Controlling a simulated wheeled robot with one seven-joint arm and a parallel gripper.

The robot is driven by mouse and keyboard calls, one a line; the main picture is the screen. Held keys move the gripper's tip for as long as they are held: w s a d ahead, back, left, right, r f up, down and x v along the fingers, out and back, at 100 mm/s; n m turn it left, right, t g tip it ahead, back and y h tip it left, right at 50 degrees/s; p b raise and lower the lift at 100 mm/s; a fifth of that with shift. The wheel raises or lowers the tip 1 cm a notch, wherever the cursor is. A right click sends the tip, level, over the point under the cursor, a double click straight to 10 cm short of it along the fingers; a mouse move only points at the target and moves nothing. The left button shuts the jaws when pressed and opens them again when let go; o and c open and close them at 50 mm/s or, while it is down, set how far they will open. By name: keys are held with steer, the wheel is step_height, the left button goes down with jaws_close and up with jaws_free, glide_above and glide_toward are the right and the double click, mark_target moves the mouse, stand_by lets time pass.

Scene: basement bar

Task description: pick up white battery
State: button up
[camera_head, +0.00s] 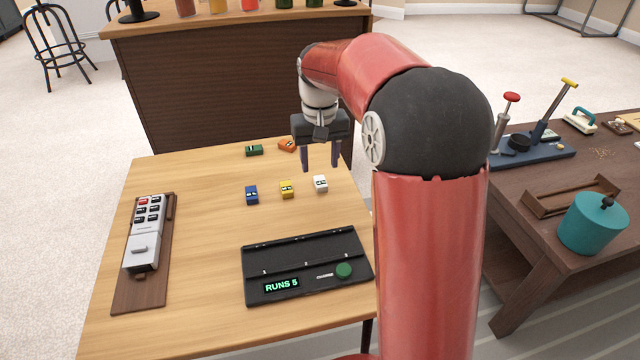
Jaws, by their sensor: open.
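The white battery (320,183) is a small block with a dark mark, lying on the light wooden table (200,220). It is the rightmost of a row with a yellow battery (287,189) and a blue battery (251,195). A green battery (254,150) and an orange battery (287,145) lie farther back. My gripper (320,168) points down with its two fingers apart and nothing between them. In the picture its fingertips are just above and behind the white battery. The exact height gap is hard to tell.
A black charger tray (300,250) reading "RUNS 5" with a green button (344,270) lies at the table's front. A grey device on a wooden board (135,295) is at left. A dark table (520,225) with a teal pot (590,222) stands at right.

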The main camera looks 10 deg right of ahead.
mark_target(320, 180)
steer(key=f, duration=0.2)
steer(key=w+f, duration=0.1)
steer(key=f, duration=0.2)
steer(key=shift+d, duration=0.15)
steer(key=shift+f, duration=0.45)
steer(key=c, duration=1.1)
steer(key=shift+o, duration=0.2)
steer(key=shift+r, duration=0.1)
